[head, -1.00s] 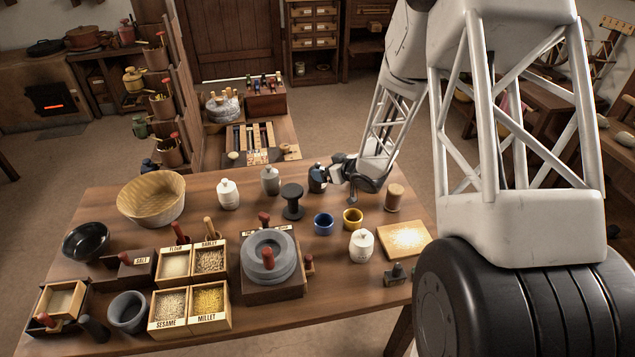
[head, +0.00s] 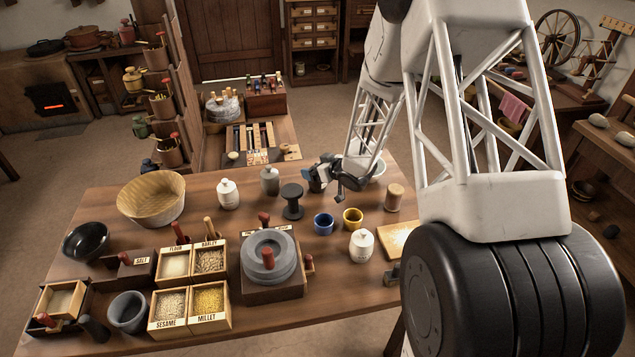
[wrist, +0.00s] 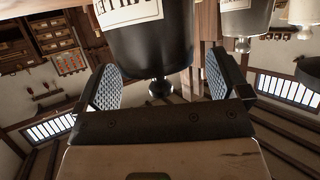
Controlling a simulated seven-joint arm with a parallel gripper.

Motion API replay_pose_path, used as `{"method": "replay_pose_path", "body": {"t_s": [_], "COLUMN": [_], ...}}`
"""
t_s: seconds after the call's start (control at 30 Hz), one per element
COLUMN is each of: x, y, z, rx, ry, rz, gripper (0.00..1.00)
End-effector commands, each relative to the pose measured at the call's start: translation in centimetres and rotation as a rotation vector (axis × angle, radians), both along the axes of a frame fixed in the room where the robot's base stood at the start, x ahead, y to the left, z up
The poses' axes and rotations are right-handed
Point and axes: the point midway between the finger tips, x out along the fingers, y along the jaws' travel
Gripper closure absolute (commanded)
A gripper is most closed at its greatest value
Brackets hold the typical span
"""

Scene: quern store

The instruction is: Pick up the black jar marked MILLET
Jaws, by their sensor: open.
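A black jar (wrist: 150,42) with a pale label fills the upper middle of the wrist view, which looks upside down, with its knob pointing down. The label is cut off by the picture edge; the few letters that show fit MILLET. My gripper (wrist: 162,84) is open, with one blue padded finger on each side of the jar's knob end. I cannot tell whether the fingers touch it.
A dark grey jar (wrist: 243,18) and a white jar (wrist: 303,12) stand beside it.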

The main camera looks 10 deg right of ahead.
Motion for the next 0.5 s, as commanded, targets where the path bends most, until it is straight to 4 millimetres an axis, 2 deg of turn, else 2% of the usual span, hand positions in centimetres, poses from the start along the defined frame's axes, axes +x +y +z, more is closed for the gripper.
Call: {"method": "replay_pose_path", "body": {"t_s": [0.47, 0.5], "x": [0.0, 0.0], "y": [0.0, 0.0], "z": [0.04, 0.04], "rx": [0.0, 0.0], "ry": [0.0, 0.0], "rz": [0.0, 0.0], "gripper": [0.06, 0.09]}}
